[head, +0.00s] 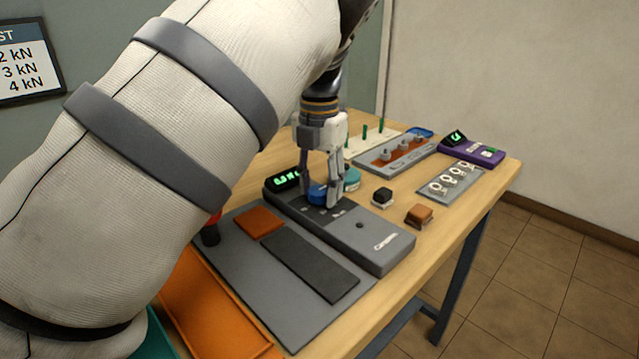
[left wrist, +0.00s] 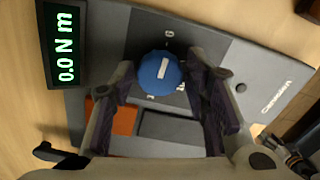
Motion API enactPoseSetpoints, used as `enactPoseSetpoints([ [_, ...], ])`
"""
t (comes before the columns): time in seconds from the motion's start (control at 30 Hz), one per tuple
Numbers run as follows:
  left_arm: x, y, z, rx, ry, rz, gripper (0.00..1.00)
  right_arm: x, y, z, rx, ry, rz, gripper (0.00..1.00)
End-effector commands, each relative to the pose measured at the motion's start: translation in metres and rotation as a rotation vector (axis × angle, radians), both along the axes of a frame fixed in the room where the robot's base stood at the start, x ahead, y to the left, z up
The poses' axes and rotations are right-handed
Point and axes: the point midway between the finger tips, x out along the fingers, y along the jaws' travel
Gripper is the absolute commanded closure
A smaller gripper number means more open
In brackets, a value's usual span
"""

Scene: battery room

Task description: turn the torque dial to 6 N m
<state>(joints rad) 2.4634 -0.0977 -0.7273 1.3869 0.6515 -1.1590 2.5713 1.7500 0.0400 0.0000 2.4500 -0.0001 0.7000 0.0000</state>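The torque dial (head: 317,194) is a blue round knob on a grey device (head: 375,238). It also shows in the left wrist view (left wrist: 160,72), with a white mark on its top and small numbers around it. The device's display (left wrist: 68,42) reads 0.0 N m in green; it also shows in the head view (head: 286,180). My left gripper (head: 328,200) points down over the dial. Its fingers stand on either side of the dial (left wrist: 163,85), apart, with narrow gaps seeming to show. Whether either finger touches is unclear.
A grey mat with an orange pad (head: 258,222) and a dark strip (head: 310,266) lies in front of the device. An orange tray (head: 215,312) is at the near edge. Black (head: 382,197) and brown (head: 419,215) blocks sit right of the device. A purple device (head: 470,150) stands at the back right.

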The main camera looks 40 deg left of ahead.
Motion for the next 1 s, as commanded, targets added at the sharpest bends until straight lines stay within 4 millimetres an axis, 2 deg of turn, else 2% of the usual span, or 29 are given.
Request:
enactPoseSetpoints([
  [0.27,0.001,0.0,0.001,0.002,-0.003,-0.001,0.46,0.0,0.0,0.0,0.0,0.0,0.0,0.46],
  [0.37,0.001,0.001,0.008,0.002,-0.005,-0.002,0.46,0.0,0.0,0.0,0.0,0.0,0.0,0.46],
  [0.7,0.001,0.001,0.093,0.003,-0.006,-0.002,0.46,0.0,0.0,0.0,0.0,-0.001,0.0,0.46],
  [0.83,0.001,0.0,0.113,0.002,-0.004,-0.002,0.46,0.0,0.0,0.0,0.0,0.0,0.0,0.46],
  [1.0,0.0,0.0,0.121,0.001,-0.001,-0.001,0.46,0.0,0.0,0.0,0.0,0.0,0.0,0.46],
])
